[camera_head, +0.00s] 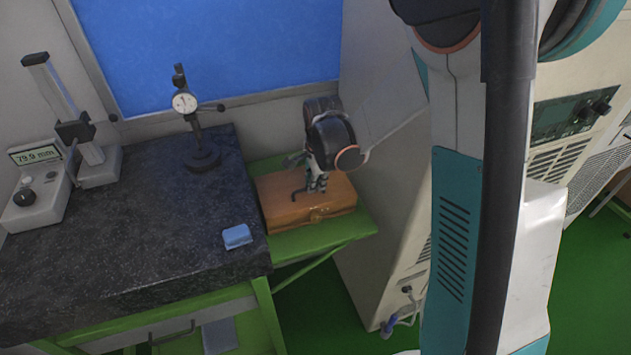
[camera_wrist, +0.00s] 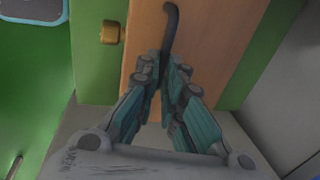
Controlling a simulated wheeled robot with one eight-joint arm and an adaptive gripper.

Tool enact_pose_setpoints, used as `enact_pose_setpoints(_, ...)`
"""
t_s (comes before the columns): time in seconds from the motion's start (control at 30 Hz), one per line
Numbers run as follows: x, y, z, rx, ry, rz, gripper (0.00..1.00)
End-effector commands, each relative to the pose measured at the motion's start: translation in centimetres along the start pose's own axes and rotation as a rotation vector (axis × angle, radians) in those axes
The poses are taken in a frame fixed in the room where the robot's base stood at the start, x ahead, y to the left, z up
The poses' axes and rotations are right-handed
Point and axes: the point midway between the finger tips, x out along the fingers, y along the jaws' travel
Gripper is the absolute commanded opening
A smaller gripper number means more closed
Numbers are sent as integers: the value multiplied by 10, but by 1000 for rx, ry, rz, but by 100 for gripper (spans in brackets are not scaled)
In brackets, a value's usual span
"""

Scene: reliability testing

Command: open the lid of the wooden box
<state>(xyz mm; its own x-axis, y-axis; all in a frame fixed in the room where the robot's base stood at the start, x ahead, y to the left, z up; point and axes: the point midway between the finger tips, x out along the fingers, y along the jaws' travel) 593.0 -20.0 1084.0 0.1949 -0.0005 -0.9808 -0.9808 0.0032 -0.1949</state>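The wooden box (camera_head: 283,217) is orange-brown and sits on a green shelf beside the dark stone table in the head view. Its lid (camera_head: 340,193) looks closed, with a small clasp on the front side. A dark curved handle (camera_wrist: 171,22) stands on the lid. My gripper (camera_head: 315,184) is down at the top of the box. In the wrist view my gripper (camera_wrist: 165,66) has its teal fingers drawn close together on both sides of the handle, and it looks shut on it. The exact contact is partly hidden by the fingers. A brass clasp (camera_wrist: 110,32) shows at the left.
The stone table (camera_head: 120,235) holds a dial gauge on a stand (camera_head: 186,104), a height gauge (camera_head: 85,150) and a blue block (camera_head: 237,236). A tall pale cabinet (camera_head: 392,200) stands close on the right of the box. A wall is behind.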

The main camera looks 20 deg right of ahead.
Motion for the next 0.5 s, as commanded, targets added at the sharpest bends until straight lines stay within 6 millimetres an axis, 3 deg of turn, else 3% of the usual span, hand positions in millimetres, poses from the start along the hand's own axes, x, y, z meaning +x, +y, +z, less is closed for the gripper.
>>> enact_pose_setpoints(0.27, -2, -2, 0, 0, 0, 13, 0)
enact_pose_setpoints(0.5, -12, -18, 0, 0, 1, 106, 0)
